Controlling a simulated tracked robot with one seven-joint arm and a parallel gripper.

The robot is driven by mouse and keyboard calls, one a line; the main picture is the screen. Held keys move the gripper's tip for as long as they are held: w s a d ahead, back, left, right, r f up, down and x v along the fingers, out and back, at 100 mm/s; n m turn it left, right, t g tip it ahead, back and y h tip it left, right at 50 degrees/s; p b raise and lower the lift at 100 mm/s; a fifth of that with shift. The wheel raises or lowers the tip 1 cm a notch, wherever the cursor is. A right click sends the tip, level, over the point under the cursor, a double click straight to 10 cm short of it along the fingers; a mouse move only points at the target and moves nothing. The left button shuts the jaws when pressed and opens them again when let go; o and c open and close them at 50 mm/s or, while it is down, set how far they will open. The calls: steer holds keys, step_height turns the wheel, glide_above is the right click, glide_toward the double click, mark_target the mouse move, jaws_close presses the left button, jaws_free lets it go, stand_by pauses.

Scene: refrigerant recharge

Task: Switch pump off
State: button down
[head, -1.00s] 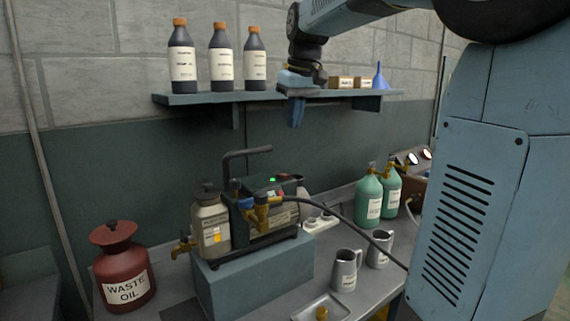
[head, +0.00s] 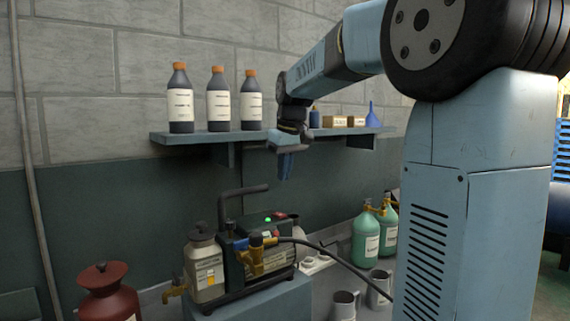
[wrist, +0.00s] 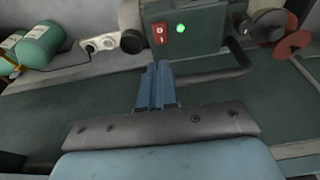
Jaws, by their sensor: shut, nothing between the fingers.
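The vacuum pump (head: 250,245) stands on a grey-blue block on the bench, with brass fittings, a black handle and a lit green light on top. In the wrist view the pump's dark panel (wrist: 193,22) shows a red rocker switch (wrist: 160,33) marked 0 and I, beside the green light (wrist: 181,28). My gripper (head: 284,166) points down above the pump, in front of the shelf. In the wrist view its blue fingers (wrist: 156,75) are together and empty, apart from the switch by a gap I cannot measure.
A shelf (head: 190,138) with dark bottles (head: 218,100) and a blue funnel (head: 371,115) runs behind my gripper. Green cylinders (head: 366,240), metal jugs (head: 344,305) and a red waste oil can (head: 108,295) stand around. A black hose (head: 335,260) runs from the pump.

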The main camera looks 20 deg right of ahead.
mark_target(281, 214)
steer(key=x, duration=0.3)
steer(key=s+x, duration=0.1)
steer(key=x, duration=0.5)
steer(key=shift+s+d+f, duration=0.15)
steer(key=shift+s+d, duration=0.05)
